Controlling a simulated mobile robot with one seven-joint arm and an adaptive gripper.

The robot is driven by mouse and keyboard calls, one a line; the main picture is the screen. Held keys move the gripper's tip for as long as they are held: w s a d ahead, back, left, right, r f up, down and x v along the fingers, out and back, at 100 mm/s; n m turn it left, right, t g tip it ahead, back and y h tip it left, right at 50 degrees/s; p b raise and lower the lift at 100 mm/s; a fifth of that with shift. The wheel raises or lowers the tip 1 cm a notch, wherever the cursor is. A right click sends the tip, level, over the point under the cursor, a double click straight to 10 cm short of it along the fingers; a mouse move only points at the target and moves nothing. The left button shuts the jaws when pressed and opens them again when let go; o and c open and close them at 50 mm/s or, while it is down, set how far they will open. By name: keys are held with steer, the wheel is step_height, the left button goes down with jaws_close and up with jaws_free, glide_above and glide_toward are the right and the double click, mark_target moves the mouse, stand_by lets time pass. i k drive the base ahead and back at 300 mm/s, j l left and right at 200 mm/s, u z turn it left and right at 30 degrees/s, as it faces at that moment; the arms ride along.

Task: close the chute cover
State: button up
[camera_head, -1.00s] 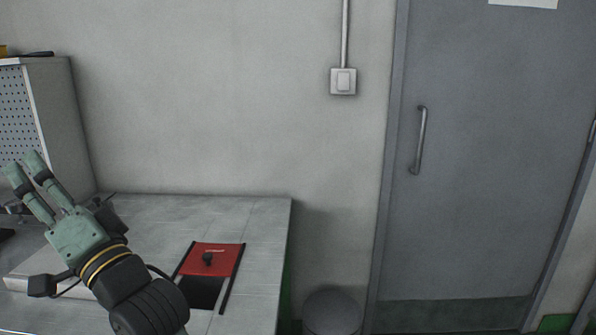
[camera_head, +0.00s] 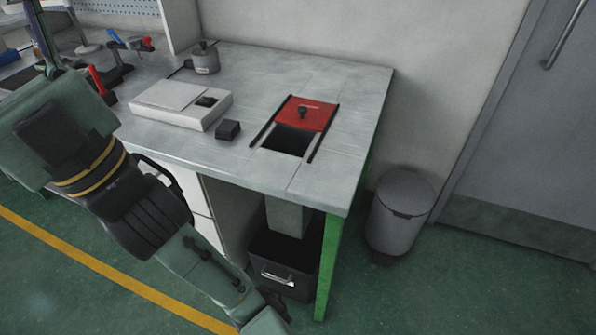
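The chute cover (camera_head: 312,113) is a red plate with a black knob, set between two dark rails on the grey worktop. It sits at the far end of the rails. The near part of the chute opening (camera_head: 287,141) is uncovered and dark. My gripper (camera_head: 42,40) is at the upper left, well to the left of the cover and apart from it. Its finger part runs toward the top edge and is seen from the side, so its opening cannot be told. Nothing of mine touches the cover.
A small black block (camera_head: 228,130), a white flat box (camera_head: 178,106) and a grey pot (camera_head: 205,58) stand left of the chute. A black bin (camera_head: 283,268) is below the worktop. A grey trash can (camera_head: 401,214) stands on the right. The worktop right of the chute is clear.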

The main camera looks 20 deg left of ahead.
mark_target(304, 113)
steer(key=i+u, duration=0.35)
steer(key=i, duration=0.15)
steer(key=i+l+u, duration=0.35)
steer(key=i, duration=0.15)
steer(key=i+j, duration=0.05)
steer(key=j, duration=0.05)
